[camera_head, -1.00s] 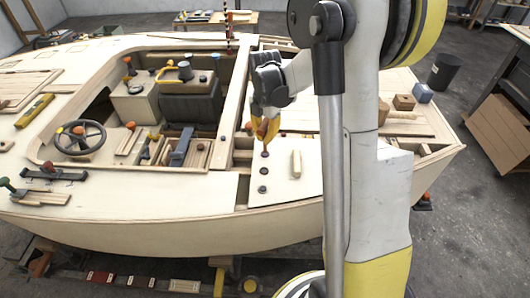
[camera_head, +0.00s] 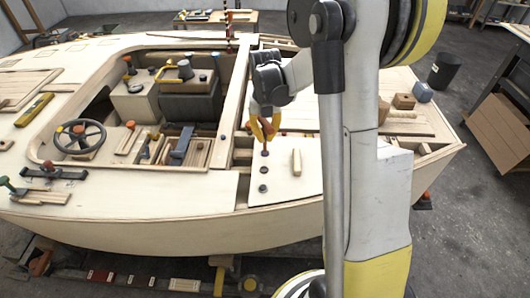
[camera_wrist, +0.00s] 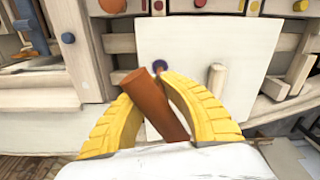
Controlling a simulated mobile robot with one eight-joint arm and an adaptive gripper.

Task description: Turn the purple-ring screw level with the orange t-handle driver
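The orange t-handle driver (camera_head: 265,140) stands roughly upright on the pale panel (camera_head: 285,190), over the farthest of three dark screws in a row. A purple-blue disc (camera_wrist: 187,67), likely the purple ring, shows just beyond the handle. The driver's tip and the screw's height are hidden.
Two other dark screws (camera_head: 263,188) lie nearer on the panel. A pale wooden bar (camera_head: 296,162) stands on its right. The open cockpit with a steering wheel (camera_head: 80,137) is to the left. My arm covers the right middle of the head view.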

